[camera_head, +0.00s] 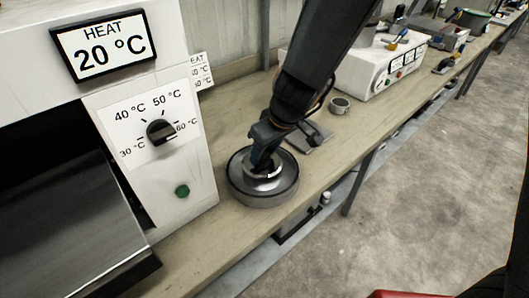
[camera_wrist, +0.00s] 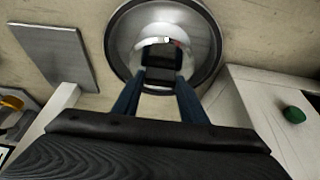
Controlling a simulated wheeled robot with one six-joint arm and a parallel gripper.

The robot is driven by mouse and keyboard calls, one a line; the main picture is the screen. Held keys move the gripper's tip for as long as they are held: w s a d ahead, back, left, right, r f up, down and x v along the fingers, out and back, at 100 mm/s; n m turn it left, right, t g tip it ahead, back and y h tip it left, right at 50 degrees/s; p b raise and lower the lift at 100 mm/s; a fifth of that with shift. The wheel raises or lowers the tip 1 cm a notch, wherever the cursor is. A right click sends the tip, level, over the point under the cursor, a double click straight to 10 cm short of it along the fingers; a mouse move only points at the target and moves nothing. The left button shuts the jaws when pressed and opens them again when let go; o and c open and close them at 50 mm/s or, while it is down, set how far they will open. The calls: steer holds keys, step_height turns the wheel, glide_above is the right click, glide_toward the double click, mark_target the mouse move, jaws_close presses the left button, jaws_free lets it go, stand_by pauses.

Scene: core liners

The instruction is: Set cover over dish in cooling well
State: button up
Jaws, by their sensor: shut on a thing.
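A round grey metal piece with a dark rim, which looks like the cooling well (camera_head: 262,199), stands on the bench right of the heating unit. A shiny round metal cover (camera_head: 284,184) appears within its rim; it also fills the top middle of the wrist view (camera_wrist: 205,45). My gripper (camera_head: 264,166) points down at the centre and is shut on the cover's raised middle. In the wrist view, its two blue fingers (camera_wrist: 160,75) close around that middle part. I see no dish; it may be hidden beneath. I cannot tell whether the cover is fully seated.
The white heating unit (camera_head: 200,190) with a dial and green button stands close on the left. A flat grey plate (camera_head: 310,138) lies just behind right, and a small grey cup (camera_head: 340,105) beyond. A white box (camera_head: 370,75) stands farther along. The bench's front edge is near.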

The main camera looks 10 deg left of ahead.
steer(key=shift+f, duration=0.1)
steer(key=o, duration=1.4)
steer(key=shift+o, duration=0.2)
steer(key=p+v, duration=0.2)
steer(key=v, duration=1)
steer(key=s+d+f+m+h, duration=0.1)
steer(key=s+d+m, duration=0.1)
steer(key=d, duration=0.6)
steer(key=s+d+f+m+h, duration=0.1)
steer(key=d+m, duration=0.3)
steer(key=d, duration=0.4)
steer(key=s+d+f+m+g+h, duration=0.1)
steer(key=s+d+f+m, duration=0.1)
steer(key=d, duration=0.6)
steer(key=shift+s+d+f+m, duration=0.15)
steer(key=shift+s+m, duration=0.3)
steer(key=shift+m, duration=0.55)
